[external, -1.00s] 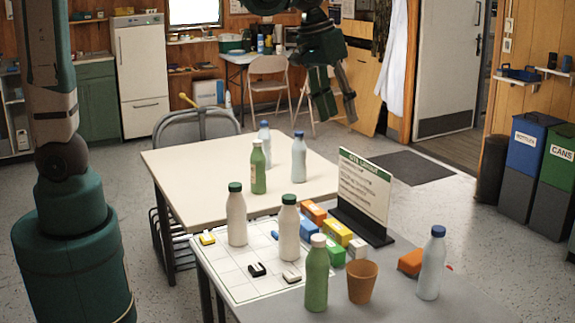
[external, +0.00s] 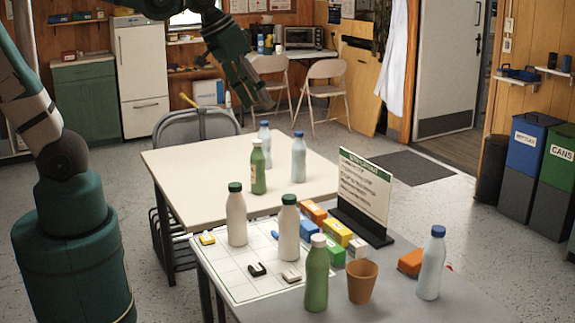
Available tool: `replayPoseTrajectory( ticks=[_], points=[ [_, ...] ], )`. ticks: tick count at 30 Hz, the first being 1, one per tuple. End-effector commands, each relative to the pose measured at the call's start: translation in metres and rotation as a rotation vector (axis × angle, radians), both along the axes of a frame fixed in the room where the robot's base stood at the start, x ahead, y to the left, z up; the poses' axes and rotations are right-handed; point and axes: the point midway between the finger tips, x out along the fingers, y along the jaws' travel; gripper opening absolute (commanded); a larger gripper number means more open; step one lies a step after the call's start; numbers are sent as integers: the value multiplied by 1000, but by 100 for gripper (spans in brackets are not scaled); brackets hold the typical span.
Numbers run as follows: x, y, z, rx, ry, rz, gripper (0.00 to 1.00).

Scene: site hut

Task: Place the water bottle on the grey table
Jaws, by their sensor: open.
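Two pale blue, blue-capped bottles stand upright on the cream table, one farther back (external: 264,145) and one to its right (external: 298,160). A third such bottle (external: 430,268) stands upright at the right of the grey table (external: 462,309). I cannot tell which is the water bottle meant. My gripper (external: 257,104) is open and empty, in the air beyond the cream table's far edge and above the bottles in the picture.
The cream table (external: 190,165) also holds a green bottle (external: 258,172). The grey table carries two white bottles (external: 237,220) (external: 289,235), a green bottle (external: 317,281), an orange cup (external: 362,283), a sign (external: 364,189), coloured boxes and a white grid mat (external: 225,268).

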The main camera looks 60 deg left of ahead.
Motion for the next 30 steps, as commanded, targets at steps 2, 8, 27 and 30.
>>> replayPoseTrajectory(
  ticks=[2, 8, 27, 30],
  points=[
    [-15, 10, -4, 7, -16, -1, 48],
    [-45, 30, -13, 30, -59, -11, 48],
    [-99, 61, -40, 85, -139, -31, 48],
    [-99, 61, -40, 85, -139, -31, 48]
  ],
)
